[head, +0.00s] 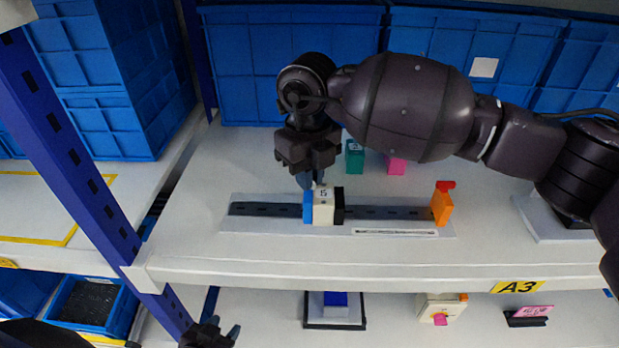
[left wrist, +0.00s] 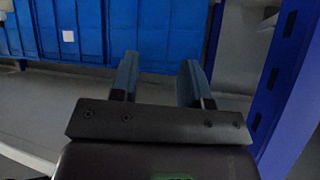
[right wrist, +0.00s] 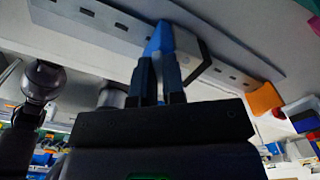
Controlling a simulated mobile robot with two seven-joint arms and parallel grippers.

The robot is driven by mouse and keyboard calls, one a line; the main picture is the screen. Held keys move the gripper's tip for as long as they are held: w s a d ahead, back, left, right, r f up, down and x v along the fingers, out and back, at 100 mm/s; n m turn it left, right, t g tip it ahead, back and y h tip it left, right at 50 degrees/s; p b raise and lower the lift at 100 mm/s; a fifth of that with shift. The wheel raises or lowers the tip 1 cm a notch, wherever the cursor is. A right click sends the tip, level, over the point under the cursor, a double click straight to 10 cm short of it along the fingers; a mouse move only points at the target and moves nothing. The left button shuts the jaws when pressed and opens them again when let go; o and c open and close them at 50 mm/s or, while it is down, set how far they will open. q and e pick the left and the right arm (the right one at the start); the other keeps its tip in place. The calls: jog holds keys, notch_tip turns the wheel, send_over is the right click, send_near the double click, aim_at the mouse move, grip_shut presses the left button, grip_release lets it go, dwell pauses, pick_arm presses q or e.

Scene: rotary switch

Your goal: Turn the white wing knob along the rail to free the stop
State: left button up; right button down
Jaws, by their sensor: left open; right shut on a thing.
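The stop is a block (head: 324,208) with blue, white and black parts, sitting on a dark slotted rail (head: 385,212) fixed to a pale base plate. It also shows in the right wrist view, the blue part (right wrist: 163,40) nearest the fingers. My right gripper (head: 313,183) reaches down onto the top of the block from behind and is shut on the white wing knob, which the fingers mostly hide. Its two fingers (right wrist: 160,80) are close together in the right wrist view. My left gripper (head: 222,331) is open and empty, low in front of the shelf; its fingers (left wrist: 157,80) are apart.
An orange end piece with a red top (head: 442,204) stands at the rail's right end. Teal (head: 354,157) and pink (head: 396,165) blocks stand behind the rail. Blue crates (head: 290,65) line the back. A blue post (head: 70,140) rises left of the shelf.

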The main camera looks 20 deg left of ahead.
jog(key=n+b, duration=0.2)
jog(key=n, duration=0.2)
jog(key=shift+n, duration=0.3)
jog(key=n+b, duration=0.1)
jog(key=n, duration=0.1)
jog(key=shift+n, duration=0.3)
jog(key=shift+n+b, duration=0.45)
jog(key=shift+n, duration=1.05)
jog(key=shift+r, duration=0.1)
jog(key=c, duration=1.2)
grip_release()
jog(key=shift+r, duration=3.75)
